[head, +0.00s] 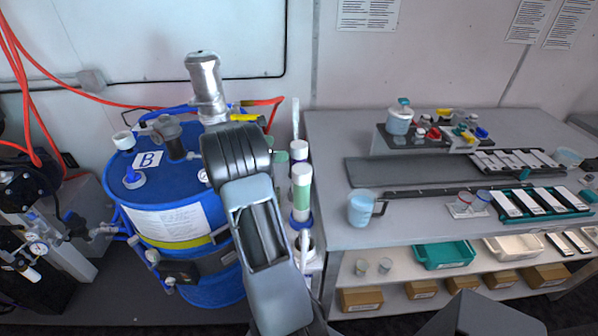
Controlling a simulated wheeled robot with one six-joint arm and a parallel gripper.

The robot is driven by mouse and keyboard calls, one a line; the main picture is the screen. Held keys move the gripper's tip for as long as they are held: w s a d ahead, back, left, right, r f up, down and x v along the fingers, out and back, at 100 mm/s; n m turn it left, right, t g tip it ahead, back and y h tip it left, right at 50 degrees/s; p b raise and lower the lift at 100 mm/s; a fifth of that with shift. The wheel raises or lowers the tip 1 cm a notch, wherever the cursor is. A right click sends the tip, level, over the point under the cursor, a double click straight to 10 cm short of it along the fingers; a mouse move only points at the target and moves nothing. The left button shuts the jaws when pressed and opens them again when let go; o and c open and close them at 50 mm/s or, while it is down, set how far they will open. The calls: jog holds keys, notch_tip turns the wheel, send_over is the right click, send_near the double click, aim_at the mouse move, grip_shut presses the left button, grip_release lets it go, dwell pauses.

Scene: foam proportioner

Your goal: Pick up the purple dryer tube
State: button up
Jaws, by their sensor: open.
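An upright tube with a white cap and a green band (302,194) stands in a holder between the blue drum and the table. Another white-capped tube (298,150) stands just behind it, and its body is mostly hidden. A pale, slim tube (295,118) rises farther back. My arm rises from the bottom of the picture, left of these tubes, and covers part of the drum and perhaps part of the holder. My gripper cannot be made out; it is hidden behind my arm or out of view.
The blue drum marked B (175,215) stands at left, with a silver pump (206,88) and red hoses (90,95) above it. The grey table (330,150) at right bears a jug (361,208), trays and parts. A lower shelf holds a teal bin (443,254).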

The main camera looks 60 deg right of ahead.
aim_at(298, 149)
jog(key=shift+p+x, duration=1.45)
jog(key=shift+x, duration=3.55)
jog(key=shift+w+f, duration=0.1)
jog(key=c, duration=1.5)
jog(key=shift+c, duration=0.4)
